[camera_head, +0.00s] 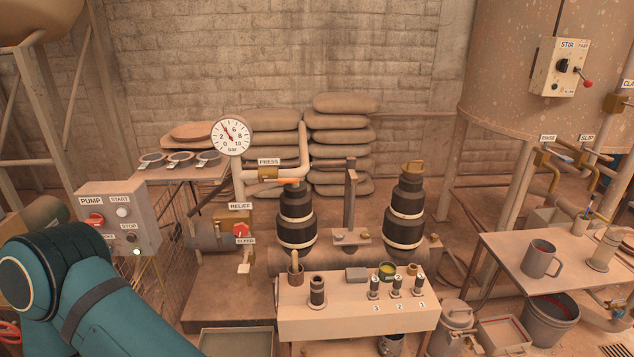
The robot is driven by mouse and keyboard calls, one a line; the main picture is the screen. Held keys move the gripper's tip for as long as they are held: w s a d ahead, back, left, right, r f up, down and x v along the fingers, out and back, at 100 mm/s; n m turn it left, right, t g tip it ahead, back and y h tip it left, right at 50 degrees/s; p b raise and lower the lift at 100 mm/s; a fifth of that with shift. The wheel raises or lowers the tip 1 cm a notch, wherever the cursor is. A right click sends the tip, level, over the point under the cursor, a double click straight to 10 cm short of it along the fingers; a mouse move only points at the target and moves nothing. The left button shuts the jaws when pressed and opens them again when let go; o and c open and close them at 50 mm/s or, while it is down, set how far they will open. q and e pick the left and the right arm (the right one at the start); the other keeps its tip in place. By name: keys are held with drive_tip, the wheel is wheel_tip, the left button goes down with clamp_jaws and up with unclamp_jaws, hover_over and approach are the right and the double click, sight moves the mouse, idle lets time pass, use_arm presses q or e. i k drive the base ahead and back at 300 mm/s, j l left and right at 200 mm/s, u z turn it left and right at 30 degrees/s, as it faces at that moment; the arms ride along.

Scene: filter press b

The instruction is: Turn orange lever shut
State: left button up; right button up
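A small orange lever (289,181) sits at the brass valve (268,173) under the PRESS sign, on the cream pipe in the middle of the view. The lever points right and lies roughly level, close along the pipe. A teal link of my own arm fills the lower left corner, well short of the valve. Neither of my grippers is in view, so I cannot see whether they are open or shut.
A round pressure gauge (231,137) stands left of the valve. Below are the RELIEF valve (234,221) and a black ribbed cylinder (296,216). The PUMP box (120,218) is at left. A small bench (350,325) with pegs stands in front.

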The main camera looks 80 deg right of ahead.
sight(264, 180)
drive_tip(key=z, duration=1.6)
drive_tip(key=i+l+z, duration=0.25)
drive_tip(key=l, duration=0.15)
drive_tip(key=i+l+z, duration=0.1)
drive_tip(key=l+z, duration=0.2)
drive_tip(key=i+l, duration=0.2)
drive_tip(key=l, duration=0.15)
